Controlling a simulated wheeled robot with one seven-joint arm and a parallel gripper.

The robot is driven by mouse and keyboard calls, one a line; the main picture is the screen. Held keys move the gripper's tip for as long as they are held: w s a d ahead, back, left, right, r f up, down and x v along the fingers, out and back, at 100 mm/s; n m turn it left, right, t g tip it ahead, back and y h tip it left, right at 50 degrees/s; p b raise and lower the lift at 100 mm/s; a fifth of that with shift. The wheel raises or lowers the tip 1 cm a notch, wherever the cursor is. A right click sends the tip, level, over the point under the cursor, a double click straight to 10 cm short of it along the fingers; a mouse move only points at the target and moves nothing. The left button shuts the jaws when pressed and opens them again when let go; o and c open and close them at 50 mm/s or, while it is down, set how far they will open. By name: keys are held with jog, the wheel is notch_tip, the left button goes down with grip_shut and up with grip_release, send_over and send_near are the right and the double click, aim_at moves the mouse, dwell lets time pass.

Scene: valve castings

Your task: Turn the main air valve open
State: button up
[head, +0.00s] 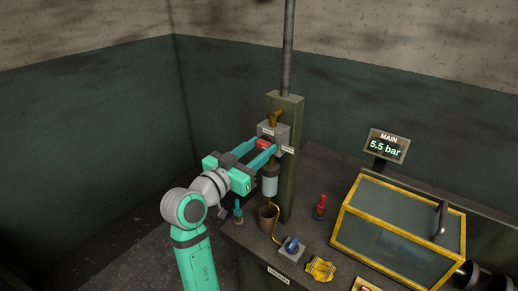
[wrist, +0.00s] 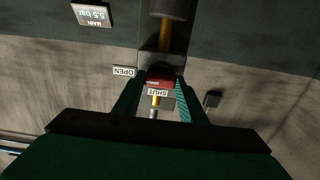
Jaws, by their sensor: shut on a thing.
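The main air valve is a grey block (head: 281,133) on a post, with a red handle (head: 263,143). In the wrist view, which is upside down, the red handle (wrist: 160,80) lies between my two fingers. My gripper (head: 266,149) is shut on it; it also shows in the wrist view (wrist: 157,86). The SHUT label (wrist: 158,92) is next to the handle and the OPEN label (wrist: 124,71) is off to its side. The fingers hide part of the handle, so I cannot tell its exact angle. The MAIN display (head: 387,146) reads 5.5 bar.
A grey pipe (head: 288,45) rises above the post. Below the valve are a clear bowl (head: 270,182) and a brown cup (head: 267,217). The bench also holds a blue-knobbed block (head: 291,247), yellow gloves (head: 320,269), a red-topped item (head: 320,207) and a yellow-framed case (head: 342,219).

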dwell(0.4)
jog(key=o, duration=1.1)
jog(key=shift+c, duration=0.2)
jog(key=shift+a, duration=0.1)
jog(key=v, duration=1)
jog(key=shift+s+a, duration=0.2)
jog(key=shift+s, duration=0.15)
